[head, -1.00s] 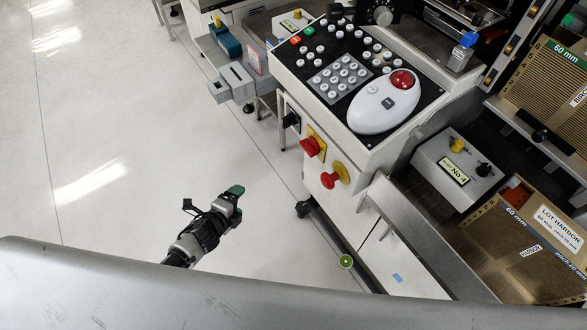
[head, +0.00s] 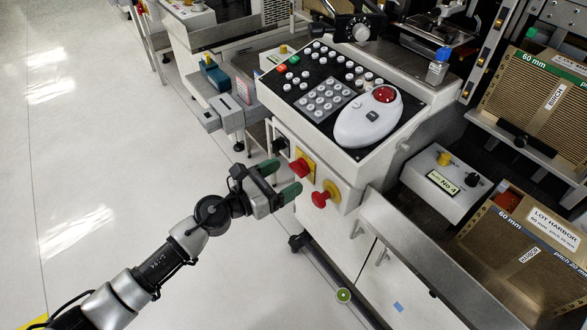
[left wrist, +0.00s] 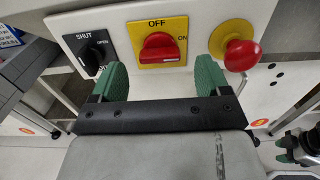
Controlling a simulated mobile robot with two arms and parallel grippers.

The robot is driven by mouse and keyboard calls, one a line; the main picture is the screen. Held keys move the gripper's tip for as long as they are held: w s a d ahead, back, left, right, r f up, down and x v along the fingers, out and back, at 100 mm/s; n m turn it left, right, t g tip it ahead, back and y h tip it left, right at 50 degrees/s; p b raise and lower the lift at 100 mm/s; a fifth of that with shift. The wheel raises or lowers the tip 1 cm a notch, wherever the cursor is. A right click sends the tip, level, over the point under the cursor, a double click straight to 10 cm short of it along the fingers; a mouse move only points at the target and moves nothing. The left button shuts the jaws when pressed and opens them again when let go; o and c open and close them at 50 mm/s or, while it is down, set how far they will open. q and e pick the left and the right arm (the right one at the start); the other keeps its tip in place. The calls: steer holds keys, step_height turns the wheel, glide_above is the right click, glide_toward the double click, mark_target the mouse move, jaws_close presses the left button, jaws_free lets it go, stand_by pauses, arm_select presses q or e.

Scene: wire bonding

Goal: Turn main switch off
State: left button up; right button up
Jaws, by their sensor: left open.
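The main switch is a red rotary handle (head: 300,167) on a yellow plate on the machine's front panel. In the left wrist view its red handle (left wrist: 158,53) lies crosswise, with "OFF" printed above and "ON" at the right. My left gripper (head: 280,180) is open and empty in front of the panel. In the left wrist view its green fingers (left wrist: 162,78) stand apart below the switch, one toward each side, not around the handle. Part of what looks like my right gripper (left wrist: 290,152) shows at the lower right; its opening is unclear.
A black "SHUT/OPEN" switch (left wrist: 95,52) sits left of the main switch. A red mushroom button (left wrist: 242,55) on a yellow collar sits close on its right. The keypad console (head: 325,95) overhangs above. The floor (head: 120,150) at the left is clear.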

mark_target(294, 172)
arm_select(q)
steer(key=shift+x, duration=1.7)
steer(key=shift+a, duration=0.1)
steer(key=c, duration=0.9)
